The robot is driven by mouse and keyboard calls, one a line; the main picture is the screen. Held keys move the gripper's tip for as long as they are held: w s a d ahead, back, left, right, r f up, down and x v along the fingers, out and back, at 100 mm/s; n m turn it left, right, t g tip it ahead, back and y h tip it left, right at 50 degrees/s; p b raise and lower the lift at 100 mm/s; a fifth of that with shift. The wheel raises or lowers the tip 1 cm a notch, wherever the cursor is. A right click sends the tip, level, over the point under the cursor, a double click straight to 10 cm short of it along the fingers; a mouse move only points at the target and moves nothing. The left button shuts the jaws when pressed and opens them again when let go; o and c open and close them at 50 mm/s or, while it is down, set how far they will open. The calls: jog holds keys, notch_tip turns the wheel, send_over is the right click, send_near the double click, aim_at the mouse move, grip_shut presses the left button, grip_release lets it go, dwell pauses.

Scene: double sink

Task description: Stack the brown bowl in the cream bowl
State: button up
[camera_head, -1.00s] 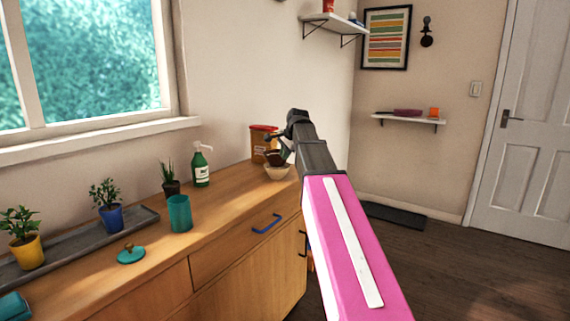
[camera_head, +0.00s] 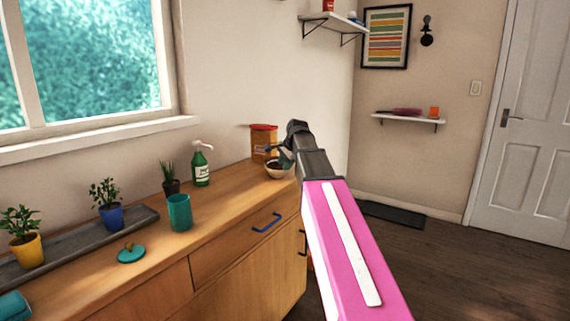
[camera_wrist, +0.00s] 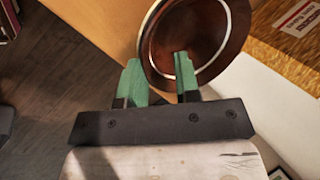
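The cream bowl (camera_head: 277,174) stands on the wooden counter near its far right end in the head view. The brown bowl (camera_head: 275,165) sits inside it, with only its dark inside showing. In the wrist view the brown bowl (camera_wrist: 205,28) fills the top middle, and the cream bowl is hard to make out. My gripper (camera_wrist: 157,62) is at the bowl's near rim. Its green fingers stand apart, one outside the rim and one over the bowl's inside, with a visible gap between them. In the head view the gripper (camera_head: 277,150) is small and partly hidden.
An orange-brown container with a red lid (camera_head: 263,142) stands just behind the bowls. A green pump bottle (camera_head: 201,165), a teal cup (camera_head: 179,213) and a teal lid (camera_head: 131,253) are to the left. Several potted plants line the window side. The counter front edge is close.

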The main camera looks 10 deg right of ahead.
jog(key=shift+r, duration=0.3)
jog(key=v, duration=1.2)
jog(key=shift+s, duration=0.1)
